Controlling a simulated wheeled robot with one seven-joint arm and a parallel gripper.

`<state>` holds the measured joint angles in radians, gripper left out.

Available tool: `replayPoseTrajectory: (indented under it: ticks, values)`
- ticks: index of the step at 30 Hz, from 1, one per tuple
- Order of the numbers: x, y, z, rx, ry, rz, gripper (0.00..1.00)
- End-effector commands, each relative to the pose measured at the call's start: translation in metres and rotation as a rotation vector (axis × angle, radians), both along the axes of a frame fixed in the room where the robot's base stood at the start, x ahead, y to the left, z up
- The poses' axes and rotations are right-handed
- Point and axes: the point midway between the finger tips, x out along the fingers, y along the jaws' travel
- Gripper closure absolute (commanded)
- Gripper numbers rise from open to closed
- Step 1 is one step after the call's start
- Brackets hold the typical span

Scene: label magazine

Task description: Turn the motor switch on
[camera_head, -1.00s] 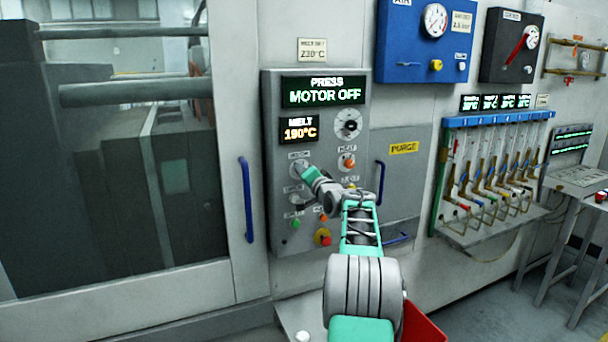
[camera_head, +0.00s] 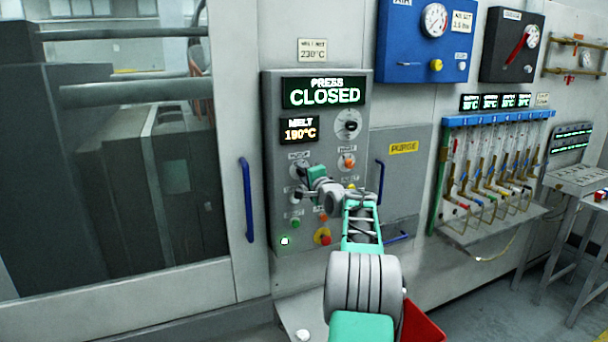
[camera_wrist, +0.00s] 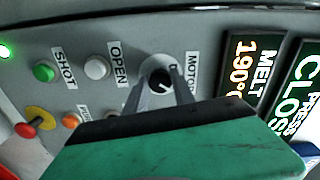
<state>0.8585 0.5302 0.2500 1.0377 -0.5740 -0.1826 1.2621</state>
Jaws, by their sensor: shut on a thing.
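The motor switch is a round dark knob (camera_wrist: 160,76) beside a MOTOR label on the grey press panel (camera_head: 275,130). In the wrist view, my gripper (camera_wrist: 161,86) has one finger on each side of the knob and is shut on it. The knob has a white pointer mark, partly hidden between the fingers. In the head view, my gripper (camera_head: 305,178) is at the upper left of the panel's controls and covers part of them. The press display (camera_head: 323,93) reads PRESS CLOSED, and a lamp (camera_head: 285,240) at the panel's lower left is lit.
The white OPEN button (camera_wrist: 97,67) and green SHOT button (camera_wrist: 44,71) are near the knob. A red and yellow stop button (camera_head: 323,236) is below my wrist. The melt display (camera_head: 300,130) reads 190°C. A blue door handle (camera_head: 246,199) stands left of the panel.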

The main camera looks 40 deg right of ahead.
Motion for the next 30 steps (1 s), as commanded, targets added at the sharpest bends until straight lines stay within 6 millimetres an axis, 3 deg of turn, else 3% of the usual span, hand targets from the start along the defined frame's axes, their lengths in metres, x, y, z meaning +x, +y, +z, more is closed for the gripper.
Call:
replayPoseTrajectory:
  ticks: [6,7,15,23,30]
  values:
    - [0.0,-0.001,-0.002,0.002,0.002,0.0,1.0]
    - [0.0,-0.001,-0.002,0.002,0.003,-0.001,0.69]
    - [0.0,0.0,-0.001,0.0,0.001,0.0,0.48]
    - [-0.002,0.001,0.0,-0.001,0.0,0.0,0.48]
    - [-0.038,0.01,-0.002,-0.002,-0.001,-0.003,0.48]
